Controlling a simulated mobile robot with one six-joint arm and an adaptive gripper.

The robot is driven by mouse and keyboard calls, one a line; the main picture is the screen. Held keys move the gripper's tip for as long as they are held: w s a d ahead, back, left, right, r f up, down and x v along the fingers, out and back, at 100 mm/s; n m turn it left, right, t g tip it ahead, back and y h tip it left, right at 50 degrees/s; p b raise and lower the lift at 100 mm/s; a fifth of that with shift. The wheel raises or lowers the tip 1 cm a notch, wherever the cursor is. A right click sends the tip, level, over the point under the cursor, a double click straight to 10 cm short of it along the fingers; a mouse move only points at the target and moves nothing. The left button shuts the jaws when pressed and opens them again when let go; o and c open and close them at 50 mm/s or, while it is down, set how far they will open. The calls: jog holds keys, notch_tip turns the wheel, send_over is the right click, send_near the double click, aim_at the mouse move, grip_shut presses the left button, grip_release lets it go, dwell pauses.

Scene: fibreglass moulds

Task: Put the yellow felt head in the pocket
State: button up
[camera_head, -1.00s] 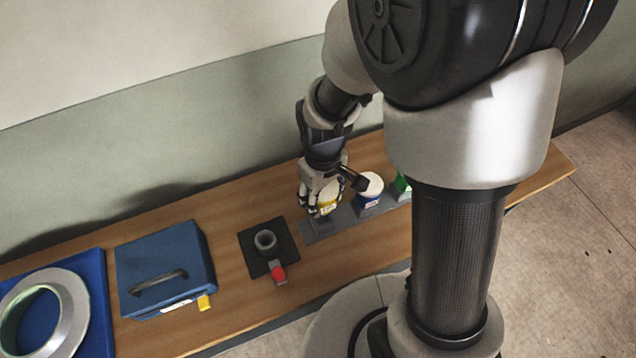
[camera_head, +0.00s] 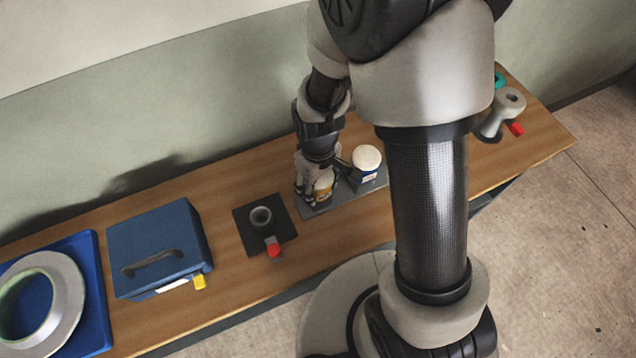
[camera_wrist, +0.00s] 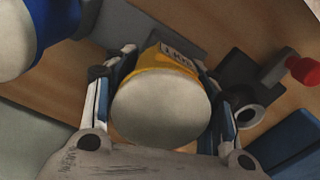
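The yellow felt head (camera_wrist: 160,105) has a rounded off-white top and a yellow band with a dark-lettered label. It is at the left end of a grey strip (camera_head: 340,197) on the bench, and its yellow band (camera_head: 323,194) shows at my fingers in the head view. My gripper (camera_wrist: 165,60) points down with one finger on each side of the head. The fingers look close to its sides, but firm contact is not clear. I cannot tell for sure which thing is the pocket; a grey hollow cylinder (camera_head: 261,217) stands on a black pad (camera_head: 245,235) left of the strip.
A blue head with a white top (camera_head: 367,160) stands on the strip just right of my gripper. A red knob (camera_head: 274,250) sits before the hollow cylinder. A blue case (camera_head: 160,245), a ring mould (camera_head: 70,300) and a grey tool (camera_head: 497,112) are also on the wooden bench.

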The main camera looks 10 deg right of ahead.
jog(key=o, duration=0.4)
jog(key=shift+r, duration=0.1)
notch_tip(320, 180, up, 12)
jog(key=p, duration=0.4)
jog(key=shift+r, duration=0.25)
jog(key=s+d+r+m+t, duration=0.1)
jog(key=s+d+r+m, duration=0.1)
jog(key=s+r, duration=0.2)
jog(key=s+d+r+m+t, duration=0.2)
jog(key=s+r, duration=0.2)
jog(key=r, duration=0.4)
jog(key=s+d+r+m+t, duration=0.1)
jog(key=s+d+r+m, duration=0.1)
jog(key=s+r, duration=0.2)
jog(key=shift+s+d+r+t, duration=0.1)
jog(key=shift+s+r+t, duration=0.1)
jog(key=shift+r, duration=0.4)
jog(key=shift+s+d+r+t, duration=0.1)
jog(key=shift+s+r, duration=0.05)
jog(key=shift+r, duration=0.4)
